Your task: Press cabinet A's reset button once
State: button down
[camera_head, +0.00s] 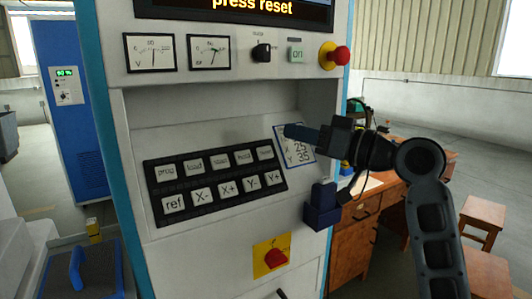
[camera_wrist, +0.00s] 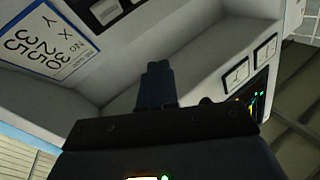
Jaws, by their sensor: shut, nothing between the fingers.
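A pale cabinet (camera_head: 220,95) with blue edges fills the middle of the head view. Its screen (camera_head: 250,8) reads "press reset". A black keypad (camera_head: 216,182) carries several pale keys with labels such as "ref", "X-" and "Y+"; I read no "reset" on them, and the cabinet's letter is not visible. A green "on" button (camera_head: 297,54) and a red mushroom button (camera_head: 340,56) sit above. My gripper (camera_head: 290,131) is shut and empty, in front of a number card (camera_head: 301,150) right of the keypad. Its fingers show in the wrist view (camera_wrist: 156,80), pointing towards the recess, apparently touching nothing.
A red rotary switch (camera_head: 275,258) on a yellow plate sits low on the cabinet. A dark blue box (camera_head: 322,208) juts out at its right edge. A wooden desk (camera_head: 355,240) and a stool (camera_head: 483,213) stand at right. A blue cabinet (camera_head: 70,110) stands back left.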

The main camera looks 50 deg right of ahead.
aim_at(265, 153)
jog(key=shift+w+d+f+b, duration=0.4)
jog(key=shift+w+f, duration=0.45)
jog(key=shift+w, duration=0.3)
jog(key=shift+w+d+f+b, duration=0.25)
jog(key=shift+w+f+b, duration=0.3)
jog(key=shift+w+f, duration=0.45)
jog(key=shift+w+d+f+b, duration=0.4)
jog(key=shift+w+f, duration=0.3)
jog(key=shift+w, duration=0.55)
jog(key=shift+w+f+b, duration=0.2)
jog(key=shift+w+b, duration=0.1)
jog(key=shift+b, duration=0.1)
jog(key=shift+w+d+f+b, duration=0.1)
jog(key=shift+w+f+b, duration=0.15)
jog(key=shift+w+b, duration=0.05)
jog(key=shift+s+r, duration=0.1)
dwell(0.5)
jog(key=shift+s+a+r, duration=0.2)
jog(key=shift+s+r, duration=0.2)
jog(key=shift+s, duration=0.15)
jog(key=shift+p, duration=0.3)
